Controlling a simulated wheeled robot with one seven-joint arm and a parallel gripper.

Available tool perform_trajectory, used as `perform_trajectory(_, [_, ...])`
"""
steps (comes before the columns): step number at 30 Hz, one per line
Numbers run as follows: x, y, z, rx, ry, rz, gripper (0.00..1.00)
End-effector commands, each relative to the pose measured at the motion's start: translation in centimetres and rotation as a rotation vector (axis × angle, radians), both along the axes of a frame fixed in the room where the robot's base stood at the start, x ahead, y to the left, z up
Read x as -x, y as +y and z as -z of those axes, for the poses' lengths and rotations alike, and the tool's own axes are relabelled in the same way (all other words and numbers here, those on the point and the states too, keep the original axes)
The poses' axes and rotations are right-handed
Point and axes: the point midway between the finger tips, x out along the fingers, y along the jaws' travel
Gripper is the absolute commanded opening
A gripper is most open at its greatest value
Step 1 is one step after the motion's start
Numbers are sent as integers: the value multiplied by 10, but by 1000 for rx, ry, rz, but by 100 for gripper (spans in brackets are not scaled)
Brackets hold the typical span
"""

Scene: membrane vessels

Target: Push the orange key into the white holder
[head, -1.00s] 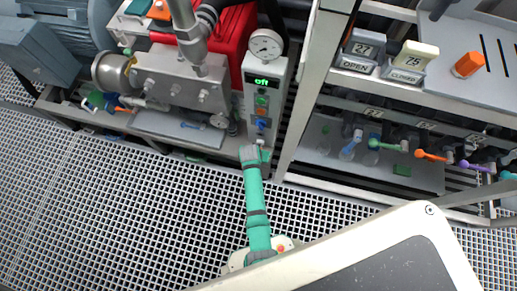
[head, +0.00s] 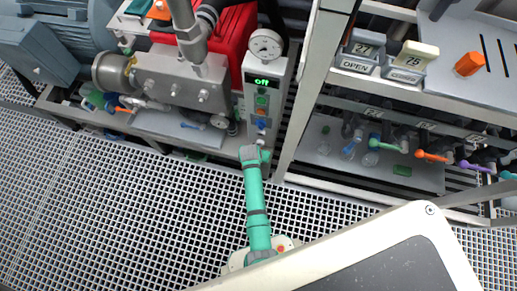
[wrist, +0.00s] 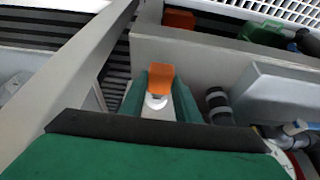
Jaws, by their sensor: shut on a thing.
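In the wrist view the orange key (wrist: 160,77) stands between the two green fingers of my gripper (wrist: 160,100). A white round piece, seemingly the white holder (wrist: 156,103), shows directly below the key. The gripper is shut on the key; whether the key is seated in the holder I cannot tell. In the head view my gripper (head: 257,152) is at the lower front of the light grey control panel (head: 250,104). The key and holder are too small or hidden there to make out.
The panel has a display reading "Off", several buttons and a gauge (head: 265,44) on top. A grey post (head: 308,85) stands to its right. A steel block (head: 180,82) with pipes is to its left.

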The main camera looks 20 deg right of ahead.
Motion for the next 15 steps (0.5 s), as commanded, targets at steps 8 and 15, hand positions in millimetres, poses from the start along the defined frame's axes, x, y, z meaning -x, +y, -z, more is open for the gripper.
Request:
perform_trajectory(8, [-4,-3,0,1,-1,0,6])
perform_trajectory(15, [-7,-5,0,0,0,0,6])
